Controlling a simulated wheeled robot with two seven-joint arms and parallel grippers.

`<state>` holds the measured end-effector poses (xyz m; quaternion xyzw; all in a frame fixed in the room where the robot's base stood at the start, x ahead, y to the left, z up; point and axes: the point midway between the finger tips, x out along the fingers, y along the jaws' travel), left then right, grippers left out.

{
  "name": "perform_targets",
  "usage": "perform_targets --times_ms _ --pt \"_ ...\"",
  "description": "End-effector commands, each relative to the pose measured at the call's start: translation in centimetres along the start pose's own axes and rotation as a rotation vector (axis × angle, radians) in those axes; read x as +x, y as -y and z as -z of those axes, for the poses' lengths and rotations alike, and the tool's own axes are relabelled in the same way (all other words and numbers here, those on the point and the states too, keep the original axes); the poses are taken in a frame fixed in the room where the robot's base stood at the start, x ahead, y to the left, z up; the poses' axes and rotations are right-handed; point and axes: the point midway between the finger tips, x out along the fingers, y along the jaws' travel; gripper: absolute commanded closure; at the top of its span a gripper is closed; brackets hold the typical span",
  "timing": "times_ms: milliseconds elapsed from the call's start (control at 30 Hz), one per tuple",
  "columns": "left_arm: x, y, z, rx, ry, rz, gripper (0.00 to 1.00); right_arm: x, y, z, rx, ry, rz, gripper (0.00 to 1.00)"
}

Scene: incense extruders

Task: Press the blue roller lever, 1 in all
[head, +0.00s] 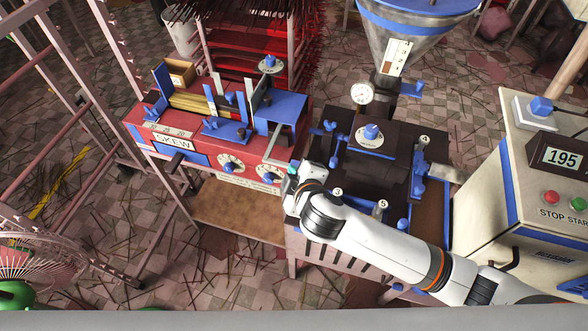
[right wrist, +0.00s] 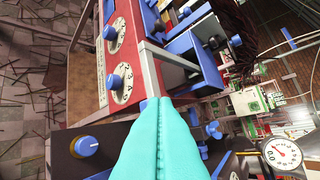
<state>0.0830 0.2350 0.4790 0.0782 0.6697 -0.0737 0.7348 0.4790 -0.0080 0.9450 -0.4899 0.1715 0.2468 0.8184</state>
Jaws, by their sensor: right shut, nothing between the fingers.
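My right gripper (head: 291,170) is shut and empty, at the left edge of the dark extruder, close to the red machine's right corner. In the right wrist view its teal fingers (right wrist: 150,112) are pressed together and point toward the red machine's frame. Several blue levers and handles show on the dark extruder: a cluster on its left side (head: 328,130) and one on its right side (head: 419,170). I cannot tell for sure which is the roller lever. Small blue parts (right wrist: 213,130) show right of the fingers in the wrist view. My left gripper is not in view.
The red SKEW machine (head: 215,150) with dials and blue parts stands left. The dark extruder (head: 375,165) carries a blue knob, gauge (head: 362,93) and hopper (head: 418,22). A control cabinet (head: 535,150) reading 195 stands right. A fan (head: 40,255) is at lower left.

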Motion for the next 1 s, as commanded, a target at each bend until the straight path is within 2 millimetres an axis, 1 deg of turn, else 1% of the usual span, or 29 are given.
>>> perform_targets --times_ms 1000 --pt "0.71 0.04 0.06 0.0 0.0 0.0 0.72 0.96 -0.63 0.84 -0.001 -0.006 0.001 1.0"
